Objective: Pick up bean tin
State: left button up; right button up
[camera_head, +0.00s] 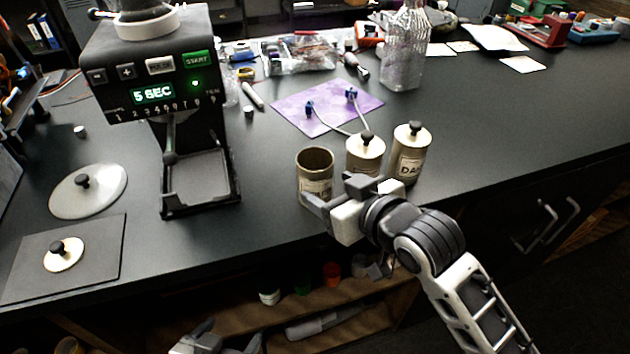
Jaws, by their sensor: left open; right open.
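Three metal tins stand in a row near the counter's front edge. The left tin (314,165) has no lid and shows its open mouth. The middle tin (365,153) and the right tin (409,152) wear pale lids with black knobs. The right tin's label begins "DA"; the other labels are partly hidden or unreadable. My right gripper (332,191) is open, in front of the left and middle tins, and covers their lower parts. I cannot tell whether it touches them. My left gripper (208,340) is open and low at the bottom edge, below the counter.
A black grinder (150,70) reading "5 SEC" stands left of the tins. A small knobbed lid (63,256) lies on a dark mat (105,240), with a larger lid (88,195) behind. A purple mat (300,112) lies behind the tins. The counter right of them is clear.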

aim_at(324, 185)
jog(key=shift+p+x, duration=0.4)
jog(key=shift+x, duration=2.5)
jog(key=shift+r, duration=0.15)
jog(key=c, duration=0.9)
